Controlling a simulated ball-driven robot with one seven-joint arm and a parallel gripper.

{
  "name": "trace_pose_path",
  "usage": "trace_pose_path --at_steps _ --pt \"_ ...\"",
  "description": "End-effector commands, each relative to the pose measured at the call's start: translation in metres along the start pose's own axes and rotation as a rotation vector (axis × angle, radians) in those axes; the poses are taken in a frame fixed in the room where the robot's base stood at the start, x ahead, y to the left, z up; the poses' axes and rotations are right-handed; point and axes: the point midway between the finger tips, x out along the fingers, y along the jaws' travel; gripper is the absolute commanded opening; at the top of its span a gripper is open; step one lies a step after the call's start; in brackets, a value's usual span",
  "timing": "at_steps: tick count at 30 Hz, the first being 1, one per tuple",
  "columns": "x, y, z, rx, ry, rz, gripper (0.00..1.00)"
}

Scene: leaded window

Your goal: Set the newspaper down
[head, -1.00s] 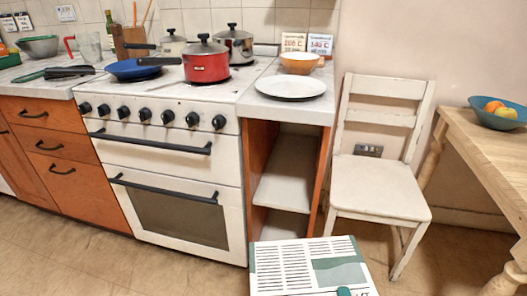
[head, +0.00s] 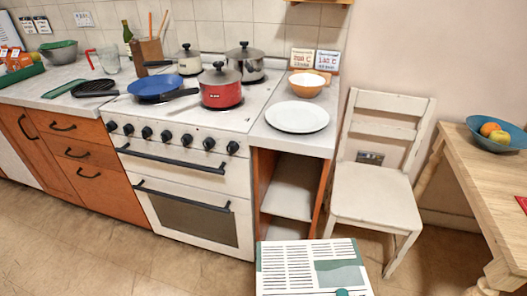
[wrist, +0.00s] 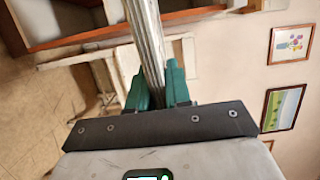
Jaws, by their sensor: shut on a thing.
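The newspaper (head: 312,262) is at the bottom centre of the head view, its printed page with text columns and a green-grey picture facing up. It hides the floor in front of the open shelf. In the wrist view the newspaper (wrist: 147,35) shows edge-on as a grey, layered strip. My gripper (wrist: 158,85) is shut on it, with one green finger on each side. In the head view only a small green bit of the gripper (head: 341,292) shows at the newspaper's lower edge.
A white chair (head: 372,190) stands beyond the newspaper. A wooden table (head: 470,165) with a fruit bowl (head: 495,133) is at the right. The counter holds a white plate (head: 297,117) and an orange bowl (head: 306,84). The stove (head: 190,185) carries pots. Floor at left is clear.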

Motion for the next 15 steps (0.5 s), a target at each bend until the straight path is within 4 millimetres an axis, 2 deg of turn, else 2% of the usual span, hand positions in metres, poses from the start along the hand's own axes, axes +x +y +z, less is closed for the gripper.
trace_pose_path --at_steps 1,6,15 --pt "0.000 -0.020 0.001 0.000 -0.004 0.000 0.00" --pt "0.000 -0.044 -0.002 0.000 -0.002 -0.001 0.00" --pt "0.000 -0.061 -0.004 0.001 0.000 -0.001 0.00"
